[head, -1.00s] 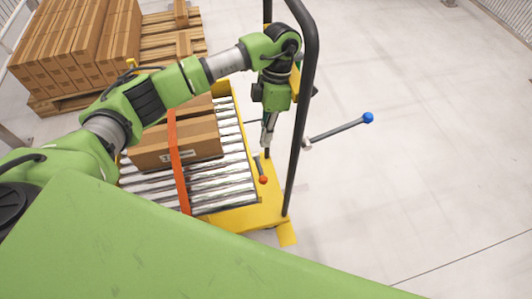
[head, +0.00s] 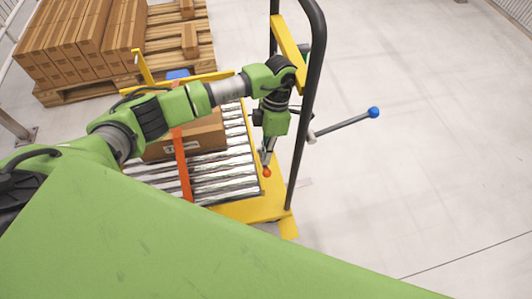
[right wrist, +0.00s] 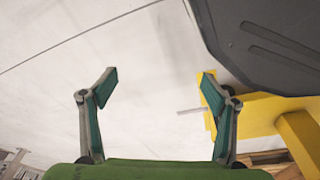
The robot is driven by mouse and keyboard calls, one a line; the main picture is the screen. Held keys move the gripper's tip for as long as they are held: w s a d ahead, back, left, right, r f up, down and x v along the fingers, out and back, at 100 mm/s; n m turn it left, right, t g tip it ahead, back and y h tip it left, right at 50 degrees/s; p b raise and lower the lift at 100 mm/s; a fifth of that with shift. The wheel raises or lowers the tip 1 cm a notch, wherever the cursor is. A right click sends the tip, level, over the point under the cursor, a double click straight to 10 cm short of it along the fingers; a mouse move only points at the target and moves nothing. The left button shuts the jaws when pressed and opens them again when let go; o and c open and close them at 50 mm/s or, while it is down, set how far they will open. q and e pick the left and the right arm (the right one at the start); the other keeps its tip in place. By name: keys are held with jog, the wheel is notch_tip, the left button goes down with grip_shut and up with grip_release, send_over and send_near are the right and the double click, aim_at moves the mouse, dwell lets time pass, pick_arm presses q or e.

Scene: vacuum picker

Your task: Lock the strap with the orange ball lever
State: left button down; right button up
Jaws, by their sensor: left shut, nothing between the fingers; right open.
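The orange ball lever (head: 267,173) shows in the head view at the right edge of the roller bed. My left gripper (head: 266,158) points down just above the ball, its fingers shut with nothing between them; I cannot tell whether they touch the lever. The orange strap (head: 182,165) runs over a cardboard box (head: 200,136) on the rollers. My left arm hides part of the box and strap. My right gripper (right wrist: 153,95) is open and empty in the right wrist view, with pale floor beyond it.
The yellow cart has a roller bed (head: 230,186) and a black upright handle (head: 309,90). A lever with a blue ball (head: 373,112) sticks out to the right. A pallet of boxes (head: 80,45) stands at the back left. The floor on the right is clear.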

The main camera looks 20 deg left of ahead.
jog(key=shift+r, duration=0.1)
pick_arm(q)
jog(key=shift+s+f, duration=0.1)
jog(key=shift+s+d+f+t+y, duration=0.15)
jog(key=shift+t+y, duration=0.15)
jog(key=shift+t, duration=0.2)
pick_arm(e)
jog(key=shift+s+f, duration=0.6)
jog(key=shift+f, duration=0.2)
